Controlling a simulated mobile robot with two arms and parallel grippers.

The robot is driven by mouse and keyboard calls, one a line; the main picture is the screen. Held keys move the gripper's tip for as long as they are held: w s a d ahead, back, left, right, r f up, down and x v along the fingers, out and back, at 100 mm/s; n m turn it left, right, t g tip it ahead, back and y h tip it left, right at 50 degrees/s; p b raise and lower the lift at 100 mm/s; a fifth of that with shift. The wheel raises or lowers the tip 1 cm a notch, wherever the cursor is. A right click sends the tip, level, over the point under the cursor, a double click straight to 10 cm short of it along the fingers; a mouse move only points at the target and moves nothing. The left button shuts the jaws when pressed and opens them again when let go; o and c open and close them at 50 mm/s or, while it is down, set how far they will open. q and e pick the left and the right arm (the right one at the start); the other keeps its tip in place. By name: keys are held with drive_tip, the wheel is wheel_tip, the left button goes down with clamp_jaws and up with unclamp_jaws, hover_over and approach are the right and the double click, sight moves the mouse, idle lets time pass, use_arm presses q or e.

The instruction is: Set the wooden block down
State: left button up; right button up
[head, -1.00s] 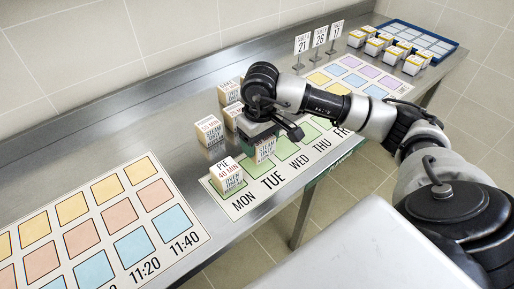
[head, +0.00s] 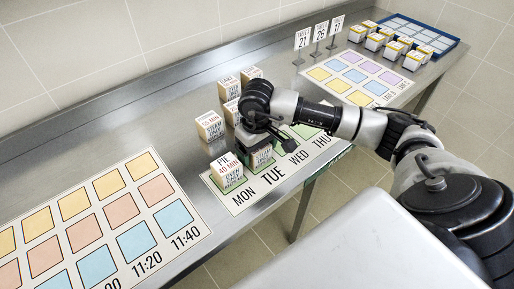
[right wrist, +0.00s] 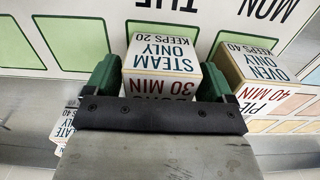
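My right gripper (head: 261,143) is low over the day board, with its green fingers on both sides of a white-faced wooden block (head: 262,159). In the right wrist view this block (right wrist: 161,55) reads "STEAM ONLY KEEPS 20" and "30 MIN". The fingers (right wrist: 160,78) lie close against its two sides and appear shut on it. The block is upright over the green row of the day board (head: 243,203), near the TUE column. I cannot tell whether its underside touches the board. My left gripper is not in view.
A "PIE 40 MIN" block (head: 227,173) stands close by in the MON column. Several blocks, one marked 50 MIN (head: 210,126), stand behind the gripper. A time board (head: 199,225) lies left, a coloured board (head: 398,93) right, with number signs and a blue tray (head: 456,42) beyond.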

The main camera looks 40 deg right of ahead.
drive_tip(key=shift+o, duration=0.4)
drive_tip(key=shift+r, duration=0.1)
drive_tip(key=shift+r+p, duration=0.2)
drive_tip(key=shift+p, duration=0.15)
wheel_tip(320, 180, up, 11)
drive_tip(key=shift+f+b, duration=0.15)
drive_tip(key=shift+b, duration=0.95)
drive_tip(key=shift+r, duration=0.5)
